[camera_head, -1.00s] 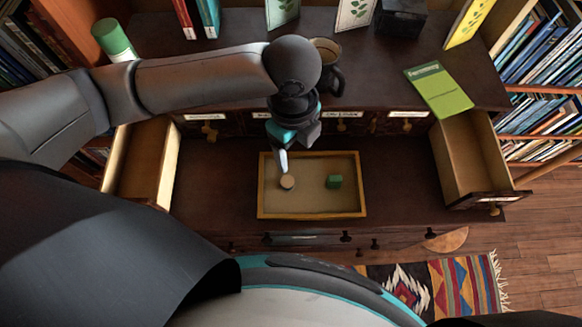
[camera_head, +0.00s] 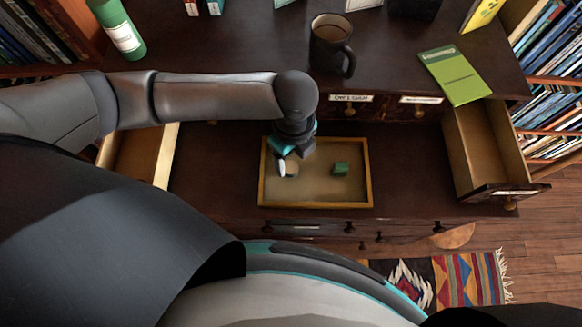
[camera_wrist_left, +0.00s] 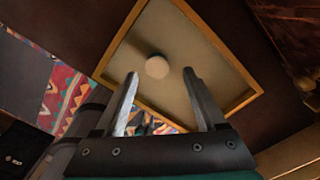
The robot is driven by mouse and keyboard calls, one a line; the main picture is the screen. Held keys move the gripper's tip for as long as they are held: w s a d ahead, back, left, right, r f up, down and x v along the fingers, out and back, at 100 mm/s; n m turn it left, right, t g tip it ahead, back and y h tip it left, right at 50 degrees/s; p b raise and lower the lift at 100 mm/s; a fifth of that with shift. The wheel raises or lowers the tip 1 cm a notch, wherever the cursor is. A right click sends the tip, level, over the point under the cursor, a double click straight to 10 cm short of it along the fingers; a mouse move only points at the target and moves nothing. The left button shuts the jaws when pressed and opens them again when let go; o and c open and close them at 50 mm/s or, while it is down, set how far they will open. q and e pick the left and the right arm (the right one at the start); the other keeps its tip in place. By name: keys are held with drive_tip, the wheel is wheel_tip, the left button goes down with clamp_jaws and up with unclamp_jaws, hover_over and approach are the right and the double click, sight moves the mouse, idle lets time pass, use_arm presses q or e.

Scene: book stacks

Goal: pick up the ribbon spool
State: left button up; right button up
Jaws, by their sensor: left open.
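A pale round piece (camera_head: 292,169), which looks like the ribbon spool, sits in the left part of a shallow wooden tray (camera_head: 371,185). A small green block-like piece (camera_head: 341,169) lies to its right in the tray. My left gripper (camera_head: 284,168) is above the tray's left side, close to the pale piece and partly covering it. In the left wrist view the pale spool (camera_wrist_left: 157,66) shows just beyond the open fingertips (camera_wrist_left: 160,76), roughly between them, with nothing held. The gap in height is hard to judge. My right gripper is not in view.
Open drawers stand at the left (camera_head: 150,155) and right (camera_head: 480,150) of the tray. A dark mug (camera_head: 330,45), a green booklet (camera_head: 455,75) and a green bottle (camera_head: 118,28) are on the upper surface. Bare desktop lies right of the tray.

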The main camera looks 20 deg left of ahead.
sight(291, 167)
use_arm(q)
drive_tip(key=f, duration=0.2)
drive_tip(key=f+b, duration=0.1)
drive_tip(key=shift+s+a+f, duration=0.2)
drive_tip(key=shift+f, duration=0.2)
drive_tip(key=shift+r, duration=0.1)
clamp_jaws()
